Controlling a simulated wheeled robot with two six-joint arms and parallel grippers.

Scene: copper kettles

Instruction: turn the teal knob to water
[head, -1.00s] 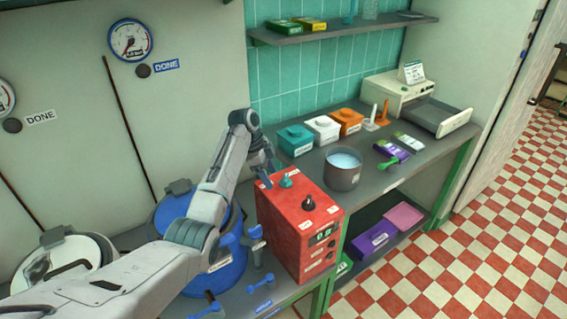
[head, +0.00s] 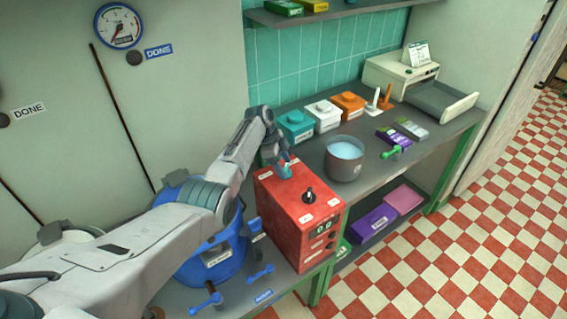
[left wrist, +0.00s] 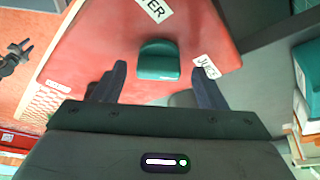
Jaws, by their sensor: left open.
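The teal knob (head: 285,170) sits on top of the red control box (head: 290,225). In the left wrist view the teal knob (left wrist: 158,60) stands between the open fingers of my left gripper (left wrist: 162,72), with a gap on each side. A white label ending in "TER" (left wrist: 153,8) lies beyond the knob, and another label (left wrist: 207,70) lies by the right finger. In the head view my left gripper (head: 280,160) is right at the knob and partly covers it. I cannot tell which label the knob points to. My right gripper is not in view.
A pot of pale blue liquid (head: 344,160) is to the right. Teal (head: 296,126), white (head: 323,116) and orange (head: 348,105) boxes stand behind. A blue drum (head: 215,255) is left of the red box.

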